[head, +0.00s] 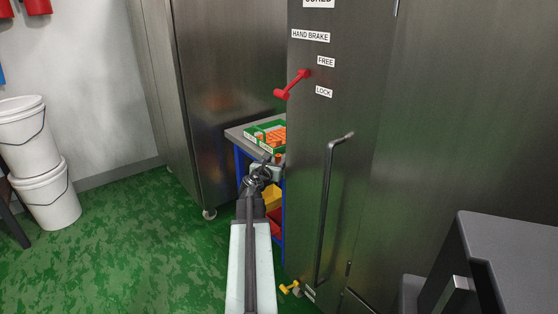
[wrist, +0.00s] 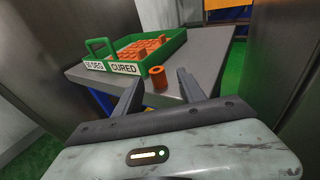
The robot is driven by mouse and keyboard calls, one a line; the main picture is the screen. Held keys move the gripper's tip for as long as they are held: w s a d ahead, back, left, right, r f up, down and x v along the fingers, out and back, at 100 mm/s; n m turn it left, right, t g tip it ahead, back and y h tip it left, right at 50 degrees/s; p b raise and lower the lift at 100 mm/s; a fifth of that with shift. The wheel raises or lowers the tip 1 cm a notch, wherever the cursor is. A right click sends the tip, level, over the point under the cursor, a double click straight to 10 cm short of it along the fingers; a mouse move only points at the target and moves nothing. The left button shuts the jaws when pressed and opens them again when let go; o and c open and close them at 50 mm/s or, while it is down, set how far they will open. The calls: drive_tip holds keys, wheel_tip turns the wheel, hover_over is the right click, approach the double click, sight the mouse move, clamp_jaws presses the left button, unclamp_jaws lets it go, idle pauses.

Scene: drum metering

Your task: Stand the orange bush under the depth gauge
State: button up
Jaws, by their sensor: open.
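An orange bush (wrist: 159,80), a short upright cylinder with a dark hole in its top, stands on the grey tabletop near its front edge in the wrist view. My gripper (wrist: 160,85) is open, with one finger on each side of the bush in the picture. I cannot tell whether either finger touches it. In the head view my gripper (head: 268,170) is at the small bench, partly hidden by my arm. I cannot make out the depth gauge in either view.
Tall steel cabinets (head: 215,100) flank the bench closely. A red hand brake lever (head: 292,85) and a long handle (head: 327,210) stick out at right.

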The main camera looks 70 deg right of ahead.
drive_tip(key=shift+w+d+f, duration=0.1)
drive_tip(key=shift+d, duration=0.7)
clamp_jaws()
drive_tip(key=shift+a, duration=0.1)
drive_tip(key=shift+w+r+p, duration=0.15)
drive_tip(key=shift+r+p, duration=0.4)
wheel_tip(320, 180, up, 11)
drive_tip(key=p, duration=1.1)
drive_tip(key=w+d, duration=0.5)
drive_tip(key=w, duration=0.3)
drive_tip(key=w+d, duration=0.6)
drive_tip(key=w, duration=0.2)
drive_tip(key=shift+w+f, duration=0.25)
